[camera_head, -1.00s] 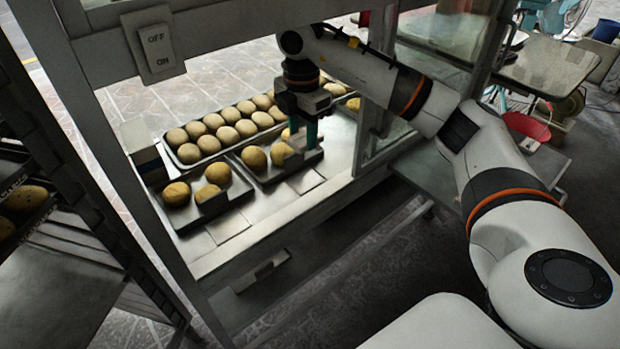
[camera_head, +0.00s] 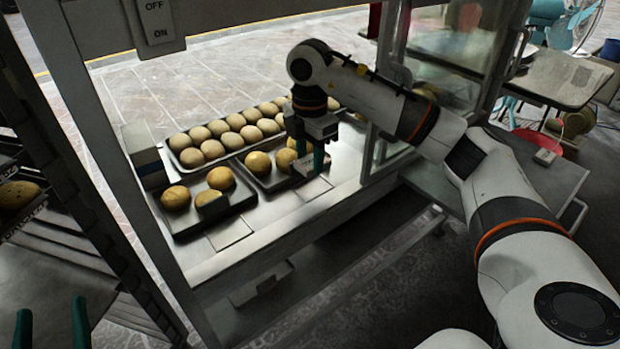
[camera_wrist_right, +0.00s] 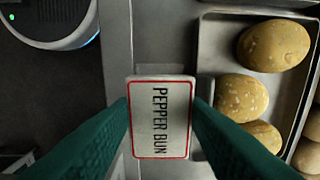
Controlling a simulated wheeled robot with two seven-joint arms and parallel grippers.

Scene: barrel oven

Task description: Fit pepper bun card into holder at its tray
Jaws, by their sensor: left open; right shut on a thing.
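My right gripper (camera_head: 314,165) is shut on the pepper bun card (camera_wrist_right: 160,118), a white card with a red border and black "PEPPER BUN" lettering. In the wrist view the card is between the green fingers, beside the edge of a metal tray (camera_wrist_right: 207,62) with speckled buns (camera_wrist_right: 272,45). In the head view the gripper is at the front right of the middle tray (camera_head: 262,185); the card's pale face (camera_head: 303,167) shows partly by the fingers. I cannot make out this tray's holder. My left gripper (camera_head: 53,325) is open and empty at the bottom left.
A long tray of pale buns (camera_head: 213,149) lies behind. A rack (camera_head: 100,200) stands at left; a glass panel (camera_head: 445,60) stands at right. The counter front (camera_head: 285,226) is clear.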

